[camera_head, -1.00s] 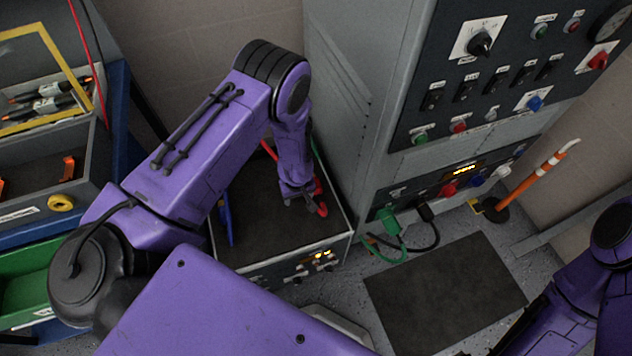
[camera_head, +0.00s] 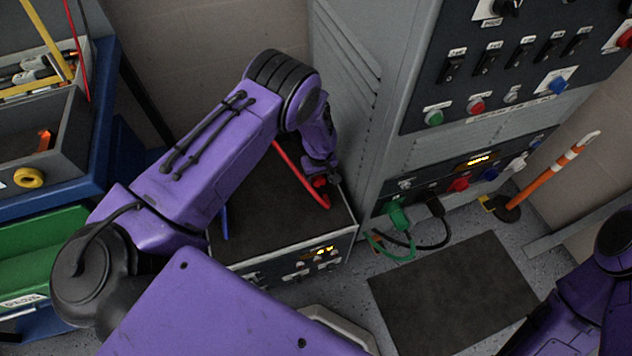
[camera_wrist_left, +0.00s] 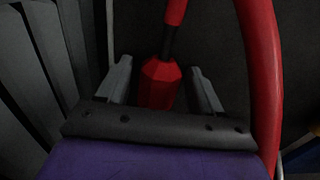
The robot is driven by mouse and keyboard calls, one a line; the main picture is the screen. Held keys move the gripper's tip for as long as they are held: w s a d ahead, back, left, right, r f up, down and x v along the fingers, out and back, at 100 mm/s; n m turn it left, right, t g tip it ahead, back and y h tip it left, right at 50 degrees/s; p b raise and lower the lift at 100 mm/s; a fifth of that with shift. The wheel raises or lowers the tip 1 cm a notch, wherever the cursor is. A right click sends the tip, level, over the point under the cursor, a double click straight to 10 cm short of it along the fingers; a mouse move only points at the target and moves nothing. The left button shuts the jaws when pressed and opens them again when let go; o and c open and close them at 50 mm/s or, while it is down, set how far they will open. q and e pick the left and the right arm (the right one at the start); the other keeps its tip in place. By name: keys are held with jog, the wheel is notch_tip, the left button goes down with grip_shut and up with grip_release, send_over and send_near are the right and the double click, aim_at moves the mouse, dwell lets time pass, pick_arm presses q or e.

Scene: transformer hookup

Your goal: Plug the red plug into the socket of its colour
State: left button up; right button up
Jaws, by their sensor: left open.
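The red plug (camera_head: 319,182) is on the dark top of the low box, with its thick red cable curving beside it. In the left wrist view the red plug (camera_wrist_left: 158,85) sits between the two grey fingers of my left gripper (camera_wrist_left: 163,88). The fingers are open, with a gap on both sides of the plug. In the head view my left gripper (camera_head: 324,172) is low over the box's right side, its fingers partly hidden. A red socket (camera_head: 458,184) is on the cabinet's lower panel. My right arm shows at the right edge; its gripper is not clearly visible.
The lower panel also has a blue socket (camera_head: 490,174) and a white one (camera_head: 518,163). A green plug (camera_head: 398,217) and a black plug (camera_head: 434,205) are at its left. The low box (camera_head: 285,266) stands against the cabinet (camera_head: 365,120). A dark mat (camera_head: 450,290) lies clear on the floor.

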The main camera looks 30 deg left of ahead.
aim_at(319, 177)
pick_arm(q)
jog(key=shift+f, duration=0.1)
jog(key=c, duration=0.8)
notch_tip(319, 177, up, 6)
jog(key=p, duration=0.5)
jog(key=shift+c, duration=0.2)
